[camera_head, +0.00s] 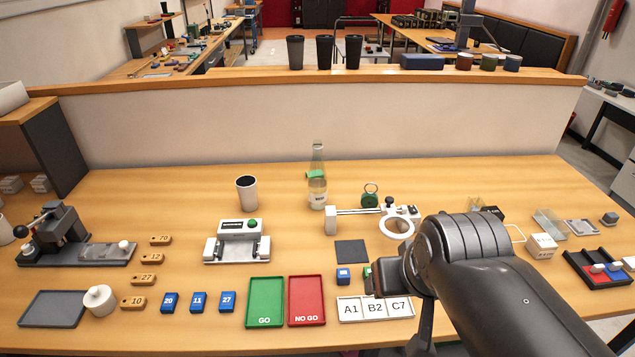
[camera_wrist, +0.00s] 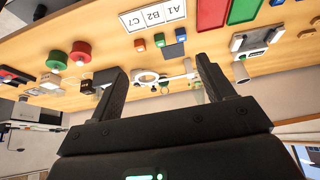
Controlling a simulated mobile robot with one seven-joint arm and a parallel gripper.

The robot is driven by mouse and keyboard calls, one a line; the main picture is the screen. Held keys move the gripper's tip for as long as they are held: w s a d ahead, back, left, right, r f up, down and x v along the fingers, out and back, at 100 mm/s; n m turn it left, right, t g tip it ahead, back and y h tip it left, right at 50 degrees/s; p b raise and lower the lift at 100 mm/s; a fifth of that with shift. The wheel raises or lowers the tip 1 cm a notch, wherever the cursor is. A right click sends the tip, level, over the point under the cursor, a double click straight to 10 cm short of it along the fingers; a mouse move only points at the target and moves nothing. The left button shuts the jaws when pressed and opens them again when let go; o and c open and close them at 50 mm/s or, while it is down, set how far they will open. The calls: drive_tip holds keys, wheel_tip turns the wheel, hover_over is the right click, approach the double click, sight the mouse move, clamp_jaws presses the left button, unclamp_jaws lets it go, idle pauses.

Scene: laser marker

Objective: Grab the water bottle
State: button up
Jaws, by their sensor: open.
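The water bottle (camera_head: 317,192) is clear glass with a white label and stands upright on the wooden table, near the back partition. A green piece shows at its side. My gripper (camera_wrist: 160,66) is open in the wrist view, with nothing between its two fingers. In the head view my dark arm reaches in from the lower right, and its end is in front of and to the right of the bottle, well apart from it. In the wrist view a faint clear shape beside the right finger may be the bottle, but I cannot tell for certain.
A dark-topped cup (camera_head: 247,193) stands left of the bottle. A white ring fixture (camera_head: 397,227) and a green round item (camera_head: 370,195) stand close on its right. A white device (camera_head: 238,240) and the green GO tray (camera_head: 265,302) lie nearer. The partition (camera_head: 240,125) rises behind.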

drive_tip(key=w+d+r+n, duration=0.1)
drive_tip(key=w+r+n, duration=0.1)
drive_tip(key=w+r, duration=0.25)
drive_tip(key=w+d+f+n+t+h, duration=0.1)
drive_tip(key=w+f+n, duration=0.35)
drive_tip(key=w, duration=0.45)
drive_tip(key=w+d+f+n+t, duration=0.15)
drive_tip(key=w+f+n, duration=0.35)
drive_tip(key=w, duration=0.5)
drive_tip(key=w+f+n+t+h, duration=0.1)
drive_tip(key=w+f+n+t, duration=0.15)
drive_tip(key=w+n, duration=0.55)
drive_tip(key=w+a+r+n+t+y, duration=0.2)
drive_tip(key=w+a+r+n+t, duration=0.6)
drive_tip(key=a+r+n, duration=0.65)
drive_tip(key=n+g, duration=0.1)
drive_tip(key=n, duration=0.1)
approach(318, 173)
drive_tip(key=w, duration=0.7)
drive_tip(key=shift+w+a+f, duration=0.1)
drive_tip(key=shift+a, duration=0.25)
drive_tip(key=w, duration=0.4)
drive_tip(key=shift+w+d+f, duration=0.15)
drive_tip(key=shift+d, duration=0.25)
drive_tip(key=shift+w, duration=0.55)
